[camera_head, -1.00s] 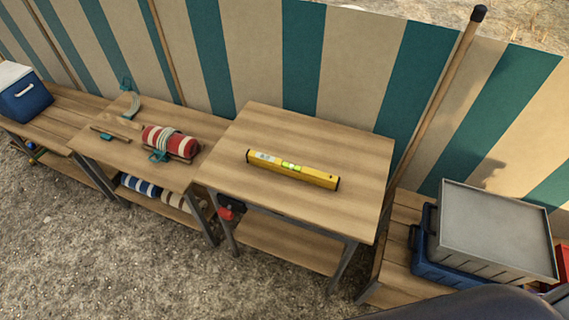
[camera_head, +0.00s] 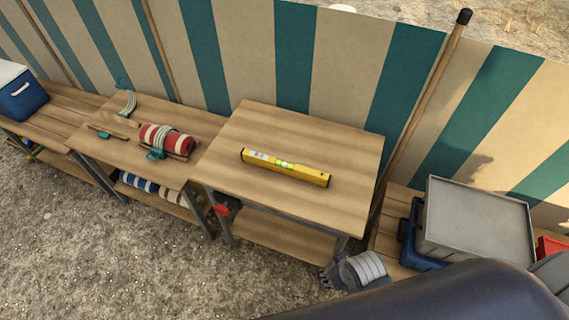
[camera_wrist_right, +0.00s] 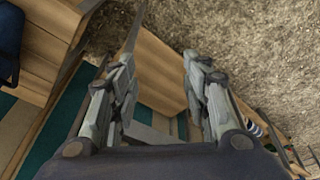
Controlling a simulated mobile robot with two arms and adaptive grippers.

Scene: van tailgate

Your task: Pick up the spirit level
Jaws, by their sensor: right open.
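The yellow spirit level (camera_head: 285,167) lies flat on the bare top of the wooden table (camera_head: 245,192) in the middle of the head view. My right gripper (camera_head: 335,276) shows at the lower right of the head view, in front of the table's front right corner and apart from the level. In the right wrist view my right gripper (camera_wrist_right: 158,75) is open, with its two fingers apart and nothing between them. The level cannot be made out in the wrist view. My left gripper is not in view.
A grey crate (camera_head: 478,218) and a blue box (camera_head: 412,240) stand on a bench to the right. A red and white roll (camera_head: 168,140) lies on the left bench. A striped windbreak (camera_head: 340,75) closes off the back. Around the level the tabletop is clear.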

